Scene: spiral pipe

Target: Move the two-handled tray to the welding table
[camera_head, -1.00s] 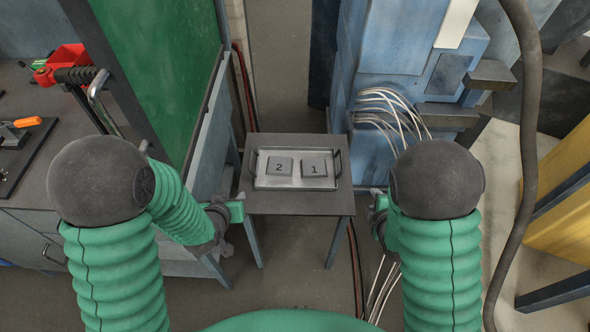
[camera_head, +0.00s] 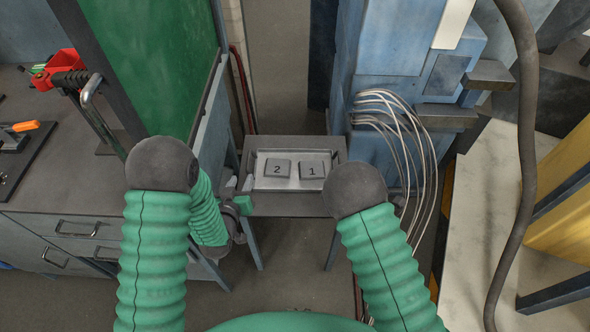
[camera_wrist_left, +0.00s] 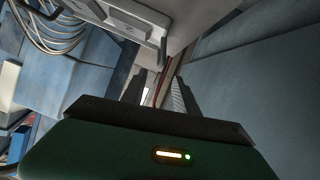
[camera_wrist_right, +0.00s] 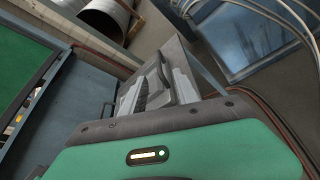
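The two-handled tray (camera_head: 263,181) is a shallow metal tray holding two grey square plates marked 2 (camera_head: 277,168) and 1 (camera_head: 312,170). It sits on a small grey stand (camera_head: 285,205) in the head view. My left gripper (camera_head: 240,190) is beside the tray's left end. In the left wrist view its two fingers (camera_wrist_left: 158,92) are apart and empty, below a tray handle (camera_wrist_left: 163,48). My right gripper is hidden behind my right arm in the head view. In the right wrist view its fingers (camera_wrist_right: 163,92) look apart, close to the stand.
A grey workbench (camera_head: 70,180) with a red tool (camera_head: 62,66) stands at the left. A green panel (camera_head: 160,60) rises between it and the stand. A blue cabinet (camera_head: 385,85) with pale cables (camera_head: 395,115) is close on the stand's right.

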